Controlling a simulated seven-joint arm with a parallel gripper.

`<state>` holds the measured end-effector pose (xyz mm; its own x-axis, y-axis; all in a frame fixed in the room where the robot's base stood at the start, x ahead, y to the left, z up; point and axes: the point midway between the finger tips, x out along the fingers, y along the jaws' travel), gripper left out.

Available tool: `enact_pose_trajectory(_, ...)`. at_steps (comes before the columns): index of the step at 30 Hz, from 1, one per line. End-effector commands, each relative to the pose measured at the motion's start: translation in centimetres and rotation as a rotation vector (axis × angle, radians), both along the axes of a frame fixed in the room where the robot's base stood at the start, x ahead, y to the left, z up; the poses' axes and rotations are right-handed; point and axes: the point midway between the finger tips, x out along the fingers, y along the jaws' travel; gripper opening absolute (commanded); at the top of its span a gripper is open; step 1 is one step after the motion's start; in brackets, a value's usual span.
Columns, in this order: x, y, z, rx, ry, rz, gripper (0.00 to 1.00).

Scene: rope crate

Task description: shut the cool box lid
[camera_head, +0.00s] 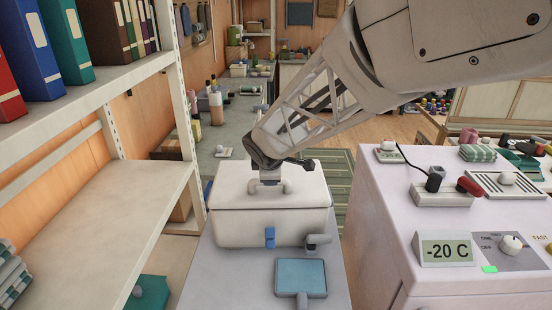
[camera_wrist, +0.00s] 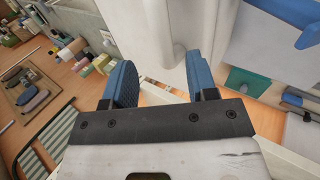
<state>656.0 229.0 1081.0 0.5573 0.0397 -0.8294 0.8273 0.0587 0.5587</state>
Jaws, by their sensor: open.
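The cool box (camera_head: 235,228) is a white box on a grey surface, with a blue latch (camera_head: 270,237) on its front. Its white lid (camera_head: 310,190) appears to lie flat across the top, though I cannot tell whether it is fully down. A pale handle (camera_head: 284,187) stands on the lid. My gripper (camera_head: 268,179) is just above the lid at the handle, its fingers mostly hidden there. In the wrist view my gripper (camera_wrist: 164,82) is open, with two blue finger pads apart. The lid handle (camera_wrist: 178,52) shows between and beyond them; I cannot tell whether they touch it.
A blue-topped paddle-like item (camera_head: 301,277) and a dark-tipped grey piece (camera_head: 317,241) are in front of the box. A white cabinet (camera_head: 385,225) with a -20 C display (camera_head: 446,250) stands close on the right. A shelf (camera_head: 95,190) flanks the left.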

Motion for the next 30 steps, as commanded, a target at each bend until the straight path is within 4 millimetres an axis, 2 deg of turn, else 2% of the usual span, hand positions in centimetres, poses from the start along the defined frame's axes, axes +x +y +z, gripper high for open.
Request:
enact_pose_trajectory(6, -0.9, -0.1, 1.3, -0.001, 0.0, 0.001, 0.53)
enact_pose_trajectory(20, -1.1, -0.2, 1.5, 0.001, 0.002, -0.005, 0.53)
enact_pose_trajectory(26, -2.3, -2.3, 2.3, 0.031, 0.017, -0.084, 0.53)
enact_pose_trajectory(30, -4.4, -5.4, 3.5, 0.082, 0.042, -0.215, 0.53)
